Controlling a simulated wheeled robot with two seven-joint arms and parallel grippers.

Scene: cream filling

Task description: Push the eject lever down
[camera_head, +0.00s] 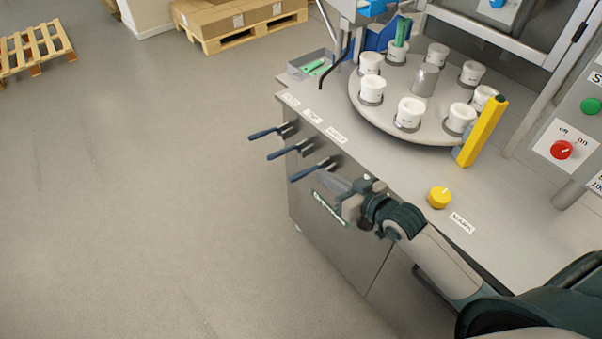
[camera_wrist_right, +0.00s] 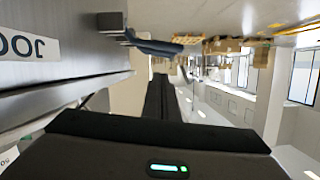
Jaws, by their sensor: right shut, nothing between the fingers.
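Three levers with dark blue handles stick out from the machine's front: a far lever (camera_head: 270,131), a middle lever (camera_head: 288,150) and a near lever (camera_head: 312,171). Small labels sit on the edge above them, too small to read, so I cannot tell which is the eject lever. My right gripper (camera_head: 332,186) is shut and empty, just beside the near lever; I cannot tell whether they touch. In the right wrist view its dark fingers (camera_wrist_right: 160,100) are together, with a blue lever handle (camera_wrist_right: 155,46) beyond them. My left gripper is not in view.
A round turntable (camera_head: 430,126) with several white cups stands on the machine's top. A yellow post (camera_head: 483,130) and a yellow knob (camera_head: 439,197) are nearby. A grey tray (camera_head: 306,67) holds a green item. The floor left of the levers is clear.

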